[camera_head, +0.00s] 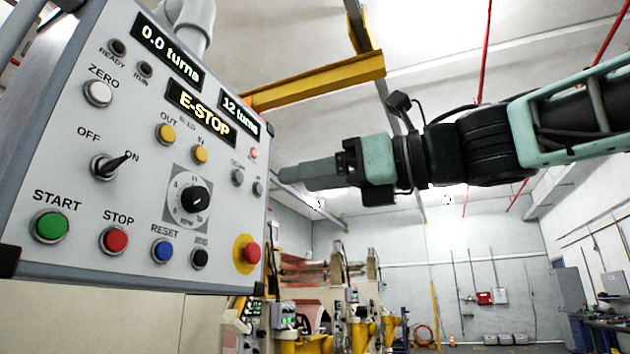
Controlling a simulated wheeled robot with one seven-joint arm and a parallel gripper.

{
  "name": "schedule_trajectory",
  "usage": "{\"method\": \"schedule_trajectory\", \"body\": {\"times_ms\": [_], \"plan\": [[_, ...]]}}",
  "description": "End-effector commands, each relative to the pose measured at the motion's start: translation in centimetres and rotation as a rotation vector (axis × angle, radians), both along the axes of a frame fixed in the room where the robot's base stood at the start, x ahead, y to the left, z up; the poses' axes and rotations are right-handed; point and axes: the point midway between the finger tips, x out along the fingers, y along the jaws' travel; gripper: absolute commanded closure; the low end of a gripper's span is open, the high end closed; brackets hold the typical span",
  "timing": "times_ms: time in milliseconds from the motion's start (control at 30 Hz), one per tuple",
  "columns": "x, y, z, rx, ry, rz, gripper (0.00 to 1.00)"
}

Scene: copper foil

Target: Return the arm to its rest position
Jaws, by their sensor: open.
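My arm (480,145) reaches in from the right edge, roughly level, with black joints and pale green covers. My gripper (284,175) is at its left end, its grey fingers pointing left toward the right edge of the control panel (140,130). It is open, seen side-on, and nothing shows in it. A small gap seems to separate the fingertips from the panel, but the depth is hard to tell. The panel displays read "0.0 turns", "12 turns" and "E-STOP" (200,112). The toggle switch (112,165) leans toward ON.
The panel's red button on a yellow collar (247,254) sits at its lower right. A yellow beam (315,82) hangs above and behind my gripper. Machines with yellow parts (325,310) stand lower down, farther back. Open space lies below my arm.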

Motion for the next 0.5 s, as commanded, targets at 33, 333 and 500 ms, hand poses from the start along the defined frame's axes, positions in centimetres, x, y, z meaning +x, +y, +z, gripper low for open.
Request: {"method": "schedule_trajectory", "body": {"times_ms": [33,333,500], "plan": [[0.0,0.0,0.0,0.0,0.0,0.0,0.42],[0.1,0.1,0.0,0.004,0.006,-0.001,0.42],[2.3,0.6,-1.1,0.186,0.312,-0.084,0.42]]}}
